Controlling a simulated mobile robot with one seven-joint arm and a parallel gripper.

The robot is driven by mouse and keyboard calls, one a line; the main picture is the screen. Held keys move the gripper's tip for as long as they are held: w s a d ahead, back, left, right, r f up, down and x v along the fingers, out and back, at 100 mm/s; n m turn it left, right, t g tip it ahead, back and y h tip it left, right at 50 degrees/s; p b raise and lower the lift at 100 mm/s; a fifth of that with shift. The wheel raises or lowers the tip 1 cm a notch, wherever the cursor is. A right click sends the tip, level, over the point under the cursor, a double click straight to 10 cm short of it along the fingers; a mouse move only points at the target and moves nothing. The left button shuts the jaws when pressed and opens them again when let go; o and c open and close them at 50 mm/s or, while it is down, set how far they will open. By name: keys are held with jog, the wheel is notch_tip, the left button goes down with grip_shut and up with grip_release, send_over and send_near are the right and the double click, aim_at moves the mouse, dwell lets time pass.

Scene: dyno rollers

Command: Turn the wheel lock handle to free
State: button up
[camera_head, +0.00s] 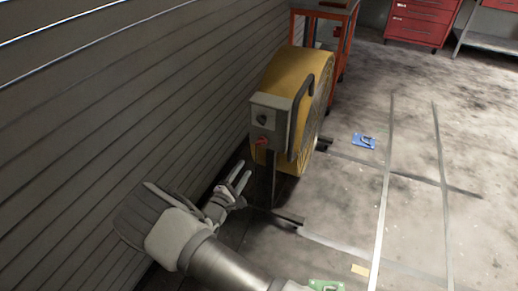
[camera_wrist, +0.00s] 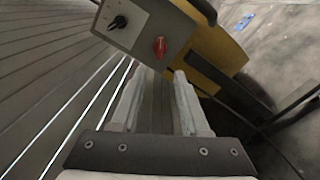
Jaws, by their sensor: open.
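A red handle (camera_head: 262,141) sits low on the grey control box (camera_head: 266,104) of a yellow drum-shaped machine (camera_head: 279,69). In the wrist view the red handle (camera_wrist: 160,47) lies just beyond the fingertips and roughly centred between them. A black knob (camera_wrist: 117,22) with a pointer is to its upper left on the same box face. I cannot tell which of these is the wheel lock handle, and no label is readable. My gripper (camera_head: 244,176) is open and empty, below and left of the red handle, apart from it. Its fingers also show in the wrist view (camera_wrist: 159,76).
A grey slatted wall (camera_head: 110,90) runs close along the left of my arm. A black curved bar (camera_head: 299,98) stands on the machine's right side. A red cart (camera_head: 341,35) is behind the machine. The floor to the right is open, with a blue card (camera_head: 364,141) lying there.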

aim_at(261, 144)
jog(key=b+x, duration=0.3)
jog(key=x, duration=1)
jog(key=shift+w, duration=0.25)
jog(key=shift+c, duration=0.3)
grip_shut()
